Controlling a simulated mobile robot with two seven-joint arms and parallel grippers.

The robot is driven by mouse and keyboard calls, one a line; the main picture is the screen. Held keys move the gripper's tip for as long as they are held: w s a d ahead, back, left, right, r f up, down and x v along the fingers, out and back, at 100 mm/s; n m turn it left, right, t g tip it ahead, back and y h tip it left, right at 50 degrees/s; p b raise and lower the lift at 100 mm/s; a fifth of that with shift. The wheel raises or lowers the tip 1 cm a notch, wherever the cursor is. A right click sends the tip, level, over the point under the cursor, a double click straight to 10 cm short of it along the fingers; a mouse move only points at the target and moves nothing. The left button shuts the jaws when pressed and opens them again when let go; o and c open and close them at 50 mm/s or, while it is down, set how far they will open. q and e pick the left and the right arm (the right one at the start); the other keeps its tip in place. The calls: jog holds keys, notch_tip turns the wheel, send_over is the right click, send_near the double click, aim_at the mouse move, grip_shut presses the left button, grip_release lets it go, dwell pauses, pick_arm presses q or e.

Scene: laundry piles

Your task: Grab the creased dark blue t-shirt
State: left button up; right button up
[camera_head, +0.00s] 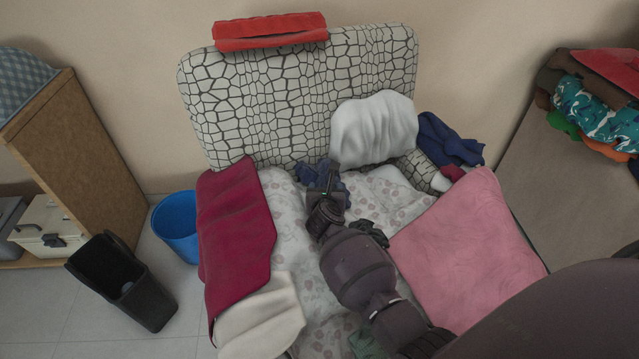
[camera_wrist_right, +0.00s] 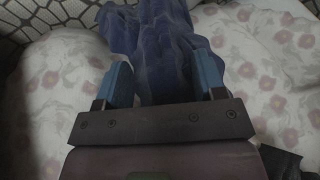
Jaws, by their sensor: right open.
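The creased dark blue t-shirt (camera_head: 308,174) lies on the seat against the backrest, partly hidden behind my right gripper (camera_head: 328,182). In the right wrist view the dark blue cloth (camera_wrist_right: 160,40) fills the space between the two blue fingers of my right gripper (camera_wrist_right: 163,75). The fingers are apart, one on each side of the cloth. I cannot tell how deep they reach into it. My left gripper is in neither view.
A second dark blue cloth (camera_head: 448,140) lies on the right armrest. A white cushion-like cloth (camera_head: 374,128), a crimson cloth (camera_head: 235,235) and a pink cloth (camera_head: 468,250) lie around the seat. A red folded item (camera_head: 270,32) tops the patterned backrest (camera_head: 255,100). A blue bin (camera_head: 176,230) stands left.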

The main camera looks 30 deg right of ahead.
jog(key=shift+s, duration=0.1)
jog(key=shift+r, duration=0.1)
jog(key=c, duration=1.1)
